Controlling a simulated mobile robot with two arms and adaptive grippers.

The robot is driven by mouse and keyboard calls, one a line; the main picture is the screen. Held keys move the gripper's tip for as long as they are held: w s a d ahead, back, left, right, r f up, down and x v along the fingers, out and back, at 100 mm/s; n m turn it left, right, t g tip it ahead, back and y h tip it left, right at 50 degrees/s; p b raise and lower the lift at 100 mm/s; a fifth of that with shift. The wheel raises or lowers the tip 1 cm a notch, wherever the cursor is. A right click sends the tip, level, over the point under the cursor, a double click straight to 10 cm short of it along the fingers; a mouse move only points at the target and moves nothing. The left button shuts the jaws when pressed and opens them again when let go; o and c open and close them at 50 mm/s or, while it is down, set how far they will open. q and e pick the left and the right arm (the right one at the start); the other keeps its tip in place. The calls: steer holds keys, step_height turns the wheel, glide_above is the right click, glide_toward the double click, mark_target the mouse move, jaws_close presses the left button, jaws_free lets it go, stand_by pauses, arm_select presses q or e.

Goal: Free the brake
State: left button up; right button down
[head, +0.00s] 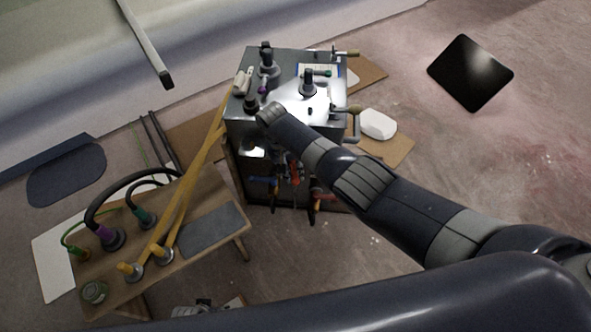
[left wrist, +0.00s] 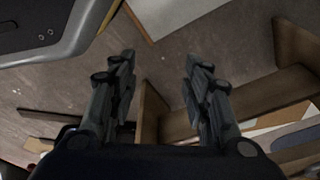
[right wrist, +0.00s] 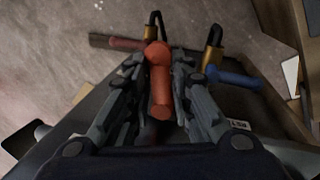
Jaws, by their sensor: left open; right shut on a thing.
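In the right wrist view an orange-red handle (right wrist: 160,84) with a rounded end lies between the fingers of my right gripper (right wrist: 160,66), which is shut on it. A blue handle (right wrist: 233,77) and a dark red handle (right wrist: 116,42) are beside it, with a brass lock-like piece (right wrist: 213,52) near the blue one. In the head view my right arm reaches to the front of a metal cabinet (head: 238,108); red and blue parts show below its top. Which part is the brake, I cannot tell. My left gripper (left wrist: 160,66) is open and empty.
A wooden bench (head: 190,262) with hoses and yellow bars stands left of the cabinet. Valve-like fittings stand on the cabinet top.

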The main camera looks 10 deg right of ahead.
steer(key=shift+a+m, duration=0.4)
steer(key=shift+m, duration=0.6)
arm_select(q)
steer(key=shift+w+a+r, duration=0.25)
steer(key=shift+w+r, duration=0.05)
steer(key=shift+r, duration=0.15)
steer(key=shift+w+a+r, duration=0.2)
steer(key=shift+w+r, duration=0.05)
steer(key=shift+r, duration=0.15)
arm_select(e)
steer(key=shift+w, duration=0.1)
arm_select(q)
steer(key=shift+s, duration=0.2)
arm_select(e)
steer(key=c, duration=1.5)
jaws_free()
arm_select(q)
steer(key=shift+w, duration=0.3)
steer(key=shift+w+d, duration=0.1)
arm_select(e)
steer(key=shift+a, duration=0.1)
